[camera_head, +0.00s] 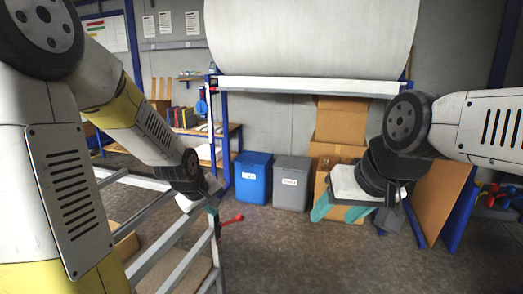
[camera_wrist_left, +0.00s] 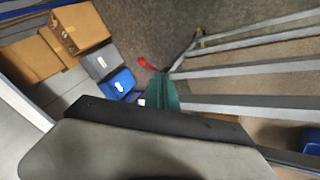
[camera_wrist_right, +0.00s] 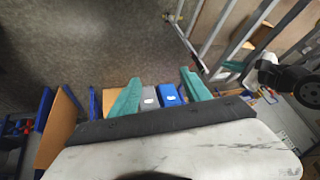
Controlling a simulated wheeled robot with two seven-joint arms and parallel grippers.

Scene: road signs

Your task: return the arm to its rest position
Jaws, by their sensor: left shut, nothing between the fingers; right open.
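My left gripper (camera_head: 207,203) is at the end of the left arm, low over the metal frame in the head view. Its fingers are hidden there. In the left wrist view its teal fingers (camera_wrist_left: 162,92) are together with nothing between them. My right gripper (camera_head: 338,213) hangs in front of the cardboard boxes in the head view, its teal fingers apart. The right wrist view shows the same open, empty fingers (camera_wrist_right: 160,90). Both arms are bent in front of me, and neither gripper holds anything.
A grey metal frame (camera_head: 176,237) with a red handle (camera_head: 232,220) stands below my left gripper. A blue bin (camera_head: 253,178), a grey bin (camera_head: 291,180) and cardboard boxes (camera_head: 340,125) stand behind. A large white roll (camera_head: 310,40) is above. The middle floor is clear.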

